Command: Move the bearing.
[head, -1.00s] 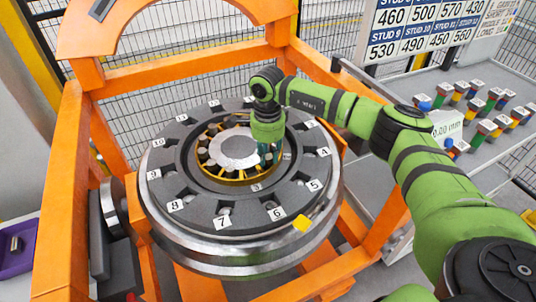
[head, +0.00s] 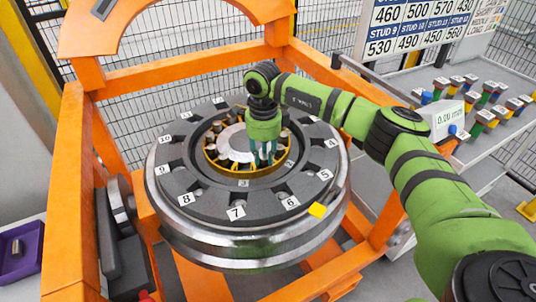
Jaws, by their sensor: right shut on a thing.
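The bearing (head: 222,163) is a yellow cage with dark rollers around a pale central disc. It sits in the middle of the dark, numbered round wheel hub (head: 193,181). It looks level, but I cannot tell whether it rests there or is raised a little. My right gripper (head: 264,158) points down over the near right part of the bearing. Its green fingers are shut on the bearing, and their tips are partly hidden among the rollers. My left gripper is not in view.
An orange gantry frame (head: 190,66) surrounds the wheel. At right, a grey bench holds several coloured studs (head: 488,98) and a gauge display (head: 446,122). A purple tray (head: 32,252) with a small metal part is at far left. Wire fencing stands behind.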

